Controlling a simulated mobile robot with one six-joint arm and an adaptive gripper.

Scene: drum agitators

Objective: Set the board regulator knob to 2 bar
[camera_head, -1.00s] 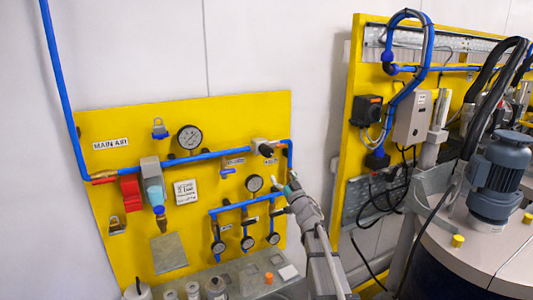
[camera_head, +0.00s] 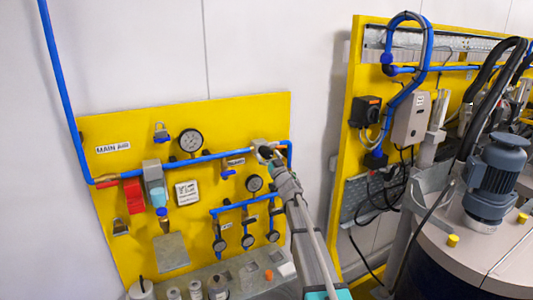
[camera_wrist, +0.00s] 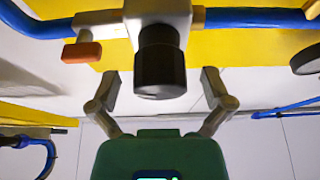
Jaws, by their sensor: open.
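The board regulator is a pale block (camera_wrist: 150,12) on the blue pipe, with a black knob (camera_wrist: 160,65) that points towards the wrist camera. In the head view the regulator (camera_head: 258,145) is at the upper right of the yellow board, its knob partly covered by my gripper (camera_head: 270,158). In the wrist view my gripper (camera_wrist: 160,85) is open, with one finger on each side of the knob's end. Gaps show on both sides, and nothing is held. I cannot tell whether the fingertips reach as deep as the knob. No setting mark is readable on it.
A large gauge (camera_head: 190,140) and a smaller gauge (camera_head: 254,184) are on the board, with several gauges lower down. A small orange handle (camera_wrist: 82,52) hangs left of the knob. A shelf (camera_head: 235,270) with small items runs below. A grey motor (camera_head: 495,175) stands at right.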

